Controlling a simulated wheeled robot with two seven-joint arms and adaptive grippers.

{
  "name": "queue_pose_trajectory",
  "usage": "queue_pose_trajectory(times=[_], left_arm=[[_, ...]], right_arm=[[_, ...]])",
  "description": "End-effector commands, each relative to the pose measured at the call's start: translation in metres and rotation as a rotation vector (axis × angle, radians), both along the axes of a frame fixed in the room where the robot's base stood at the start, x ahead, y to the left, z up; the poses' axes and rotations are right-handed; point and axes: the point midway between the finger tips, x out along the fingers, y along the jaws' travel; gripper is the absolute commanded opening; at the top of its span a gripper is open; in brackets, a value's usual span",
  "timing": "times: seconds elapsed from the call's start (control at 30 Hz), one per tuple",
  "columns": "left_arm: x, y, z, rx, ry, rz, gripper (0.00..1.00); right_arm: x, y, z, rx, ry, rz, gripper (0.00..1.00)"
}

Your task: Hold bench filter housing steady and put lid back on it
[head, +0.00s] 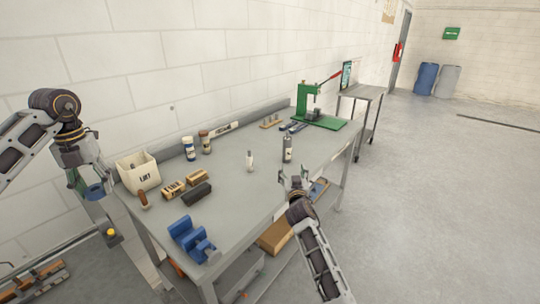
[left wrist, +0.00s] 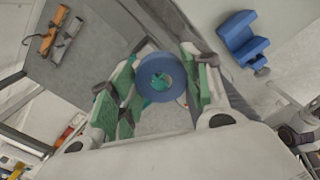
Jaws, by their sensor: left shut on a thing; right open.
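My left gripper (head: 88,184) is shut on a round blue lid (head: 96,193) with a hole in its middle. It holds the lid in the air beside the bench's left end; the lid also shows between green finger pads in the left wrist view (left wrist: 152,78). My right gripper (head: 294,181) is open and empty, near the bench's front edge. A slim grey cylinder (head: 287,149) stands upright just beyond it, apart from the fingers. A small white bottle (head: 250,161) stands to its left. I cannot tell for certain which is the filter housing.
On the bench (head: 232,185) are a blue vise (head: 190,240), a white bin (head: 138,172), wooden blocks (head: 174,188), a dark block (head: 196,194), two jars (head: 188,147) and a green press (head: 310,105). The bench's middle is mostly clear.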

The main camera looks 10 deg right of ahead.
Motion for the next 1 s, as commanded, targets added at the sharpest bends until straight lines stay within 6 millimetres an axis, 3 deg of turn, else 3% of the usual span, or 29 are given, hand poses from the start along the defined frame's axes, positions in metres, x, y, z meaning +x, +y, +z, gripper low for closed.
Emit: queue_pose_trajectory(times=[0.4, 1.0], left_arm=[[-0.044, -0.009, -0.008, 0.001, 0.002, -0.144, 0.35], [-0.068, -0.011, -0.021, 0.0, 0.001, -0.207, 0.35]], right_arm=[[0.0, 0.0, 0.0, 0.0, 0.0, 0.0, 0.66], [0.0, 0.0, 0.0, 0.0, 0.0, 0.0, 0.66]])
